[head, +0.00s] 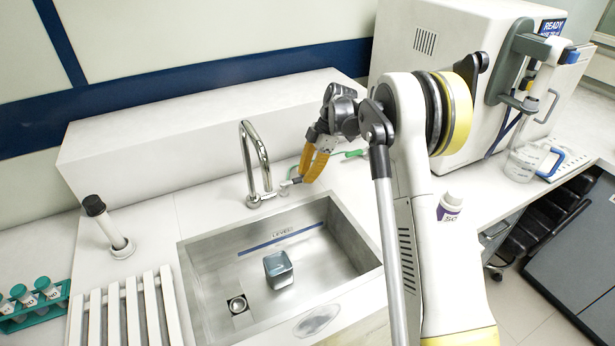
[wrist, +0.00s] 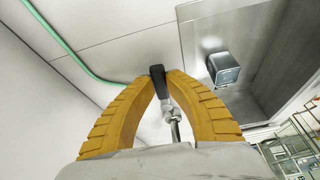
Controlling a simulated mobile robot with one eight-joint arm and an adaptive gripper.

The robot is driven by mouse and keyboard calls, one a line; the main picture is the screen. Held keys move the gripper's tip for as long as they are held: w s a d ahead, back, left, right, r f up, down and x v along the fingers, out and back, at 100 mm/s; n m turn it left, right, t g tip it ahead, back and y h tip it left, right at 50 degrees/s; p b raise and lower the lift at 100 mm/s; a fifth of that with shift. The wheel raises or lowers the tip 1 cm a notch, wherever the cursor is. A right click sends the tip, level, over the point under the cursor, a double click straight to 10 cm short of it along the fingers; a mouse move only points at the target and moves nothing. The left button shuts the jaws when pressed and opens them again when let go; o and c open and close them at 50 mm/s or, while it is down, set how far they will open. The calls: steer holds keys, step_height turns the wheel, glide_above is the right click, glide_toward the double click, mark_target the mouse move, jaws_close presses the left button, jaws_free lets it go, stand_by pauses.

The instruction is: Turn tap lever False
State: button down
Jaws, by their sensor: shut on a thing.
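The chrome tap (head: 258,160) stands behind the sink, with its curved spout over the basin edge. Its lever (wrist: 158,82) has a dark end and a metal stem, seen in the wrist view between my fingertips. My gripper (head: 303,176) has yellow-orange fingers and is at the right side of the tap base. In the wrist view my gripper (wrist: 160,76) is shut on the dark end of the lever. In the head view the lever is mostly hidden by the fingers.
A steel sink (head: 345,277) holds a blue-grey cube (head: 278,268). A green hose (wrist: 68,48) lies on the counter near my gripper. A black-capped post (head: 105,225), a white slatted rack (head: 125,312) and a tube rack (head: 35,312) stand left. A large machine (head: 440,50) stands right.

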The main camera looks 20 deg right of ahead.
steer(key=shift+w+a+n, duration=0.1)
steer(key=shift+w+n, duration=0.2)
steer(key=shift+n, duration=0.2)
steer(key=c, duration=1.3)
jaws_free()
steer(key=shift+a, duration=0.1)
steer(key=shift+c, duration=0.2)
steer(key=v, duration=1.2)
steer(key=shift+w, duration=0.3)
